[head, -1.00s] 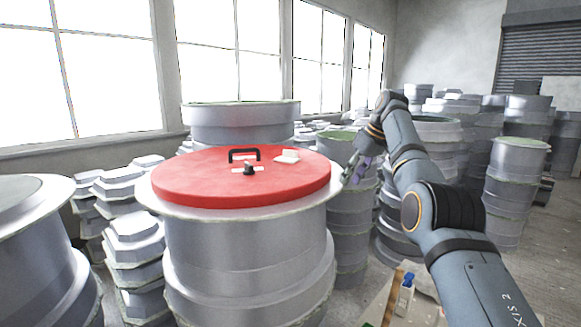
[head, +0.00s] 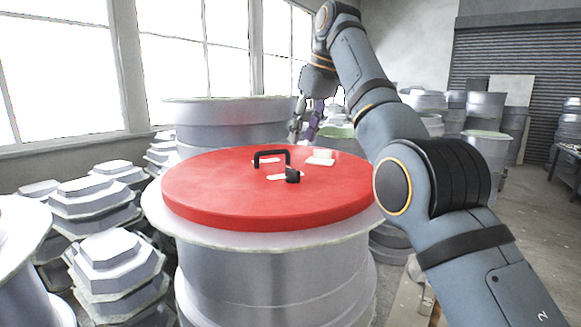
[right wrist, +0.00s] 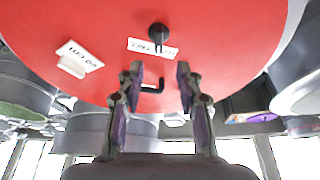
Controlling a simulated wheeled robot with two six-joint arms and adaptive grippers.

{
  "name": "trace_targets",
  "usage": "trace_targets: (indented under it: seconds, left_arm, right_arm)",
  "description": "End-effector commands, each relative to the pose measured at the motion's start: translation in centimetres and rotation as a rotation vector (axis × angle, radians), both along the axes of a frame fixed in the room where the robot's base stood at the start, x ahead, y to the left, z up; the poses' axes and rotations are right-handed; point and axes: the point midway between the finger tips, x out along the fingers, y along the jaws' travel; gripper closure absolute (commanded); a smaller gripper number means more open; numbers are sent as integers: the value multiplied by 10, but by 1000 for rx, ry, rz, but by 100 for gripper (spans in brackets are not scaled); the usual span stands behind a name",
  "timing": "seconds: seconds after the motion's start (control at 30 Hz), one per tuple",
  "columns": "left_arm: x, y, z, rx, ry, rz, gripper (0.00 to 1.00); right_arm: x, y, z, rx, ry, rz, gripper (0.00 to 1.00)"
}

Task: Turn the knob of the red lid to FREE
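The round red lid (head: 235,195) lies flat on a large grey drum-shaped mould. Its small black knob (head: 292,175) sits on a white label plate (head: 270,178), in front of a black bar handle (head: 272,153). In the right wrist view the knob (right wrist: 158,31) shows upside down over its label plate (right wrist: 135,45); I cannot read the lettering surely. My right gripper (head: 305,135) is raised at the lid's far side, pointing down, open and empty. In the right wrist view its fingers (right wrist: 158,72) stand apart, with the handle (right wrist: 152,89) showing between them. My left gripper is out of view.
A white block (head: 320,158) with lettering stands on the lid right of the handle. Another grey mould (head: 220,120) stands behind the lid. Stacked octagonal moulds (head: 105,260) crowd the left. Open floor (head: 535,220) shows at the right.

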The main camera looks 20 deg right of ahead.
Motion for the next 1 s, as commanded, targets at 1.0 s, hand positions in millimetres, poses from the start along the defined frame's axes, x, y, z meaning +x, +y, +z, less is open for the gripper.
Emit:
trace_targets:
  seconds: [1.0]
  left_arm:
    - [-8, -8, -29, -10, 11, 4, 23]
  right_arm:
    - [36, 15, -95, 1, 1, -1, 79]
